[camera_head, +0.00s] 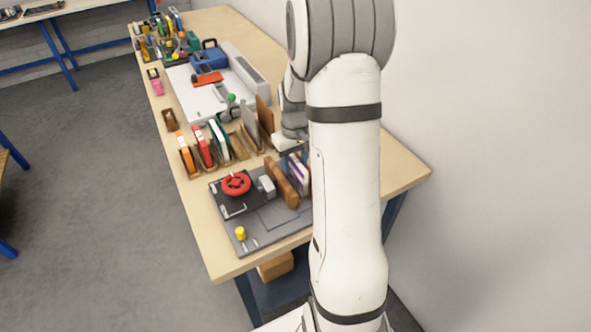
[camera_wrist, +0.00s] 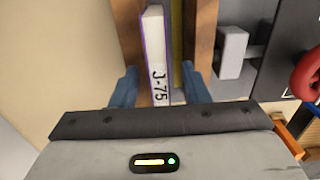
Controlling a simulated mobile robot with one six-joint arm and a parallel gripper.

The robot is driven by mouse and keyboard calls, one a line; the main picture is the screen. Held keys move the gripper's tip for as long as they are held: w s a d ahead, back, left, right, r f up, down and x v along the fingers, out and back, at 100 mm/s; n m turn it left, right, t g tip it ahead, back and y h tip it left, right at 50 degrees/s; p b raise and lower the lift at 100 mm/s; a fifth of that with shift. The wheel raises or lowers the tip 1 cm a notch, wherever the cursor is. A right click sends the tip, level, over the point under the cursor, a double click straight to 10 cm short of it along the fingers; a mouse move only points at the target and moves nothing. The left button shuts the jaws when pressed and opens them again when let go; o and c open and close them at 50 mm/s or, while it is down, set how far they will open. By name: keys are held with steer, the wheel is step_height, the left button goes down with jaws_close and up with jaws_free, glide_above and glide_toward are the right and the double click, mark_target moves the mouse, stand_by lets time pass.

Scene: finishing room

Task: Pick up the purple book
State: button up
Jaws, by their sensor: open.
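The purple book (camera_wrist: 156,50) stands upright, its white spine-side face marked "J-75" and its edges purple. It sits between two brown wooden uprights (camera_wrist: 203,40). In the head view the purple book (camera_head: 299,172) shows partly, beside my arm. My gripper (camera_wrist: 161,80) is open, with one blue finger on each side of the book. I cannot tell whether either finger touches it. In the head view my gripper (camera_head: 291,151) is just above the book and partly hidden by my arm.
A grey board (camera_head: 262,236) on the bench carries a red wheel (camera_head: 236,184), a yellow knob (camera_head: 240,233) and a grey block (camera_wrist: 232,52). Several coloured books (camera_head: 203,150) stand in racks farther along. A white wall (camera_head: 480,90) is close at the right.

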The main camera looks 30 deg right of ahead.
steer(key=shift+c, duration=0.4)
jaws_close()
steer(key=shift+r, duration=0.1)
